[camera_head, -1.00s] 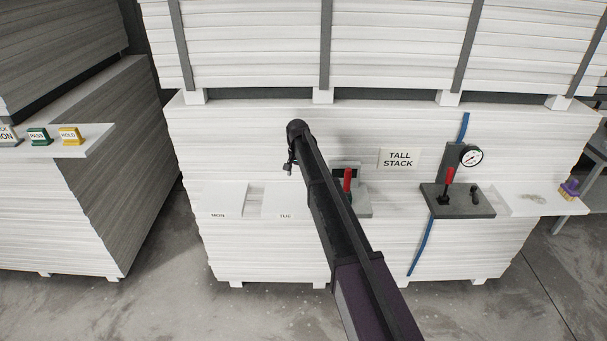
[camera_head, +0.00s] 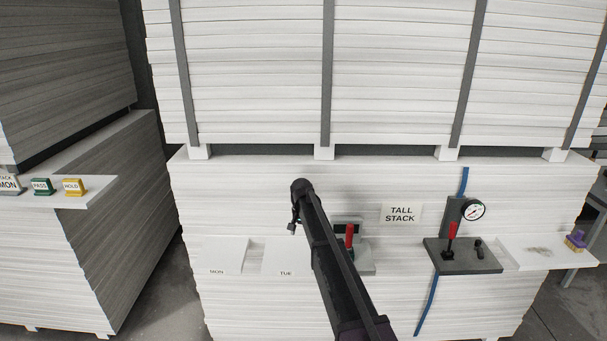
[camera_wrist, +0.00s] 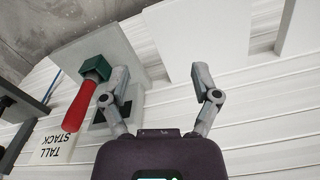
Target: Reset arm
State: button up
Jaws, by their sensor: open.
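My arm reaches up from the bottom of the head view toward the tall stack of white boards (camera_head: 260,185). My gripper is mostly hidden behind the arm in the head view; a small part (camera_head: 292,227) shows at the arm's upper left end. In the wrist view my gripper (camera_wrist: 166,82) has its two fingers spread, with nothing between them. A red-handled lever with a green base (camera_wrist: 85,95) is just left of the left finger in that view; it also shows in the head view (camera_head: 349,236), right of the arm.
Shelf plates marked MON (camera_head: 222,256) and TUE (camera_head: 283,258) jut from the stack. At right are a second red lever (camera_head: 452,238), a gauge (camera_head: 473,209) and a purple brush (camera_head: 576,240). PASS (camera_head: 41,187) and HOLD (camera_head: 73,187) blocks sit on the left shelf.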

jog(key=s+d+f+n+b, duration=0.1)
jog(key=s+d, duration=0.5)
jog(key=s, duration=0.6)
jog(key=s+d+f+n+b, duration=0.1)
jog(key=s+d+f+b, duration=0.2)
jog(key=s, duration=1)
jog(key=s+d+f+n+b, duration=0.1)
jog(key=s+d+f+b, duration=0.2)
jog(key=s+d, duration=0.7)
jog(key=s, duration=0.2)
jog(key=shift+s+f, duration=0.2)
jog(key=shift+s, duration=0.15)
jog(key=shift+a, duration=0.1)
jog(key=c, duration=0.3)
jog(key=shift+a, duration=0.1)
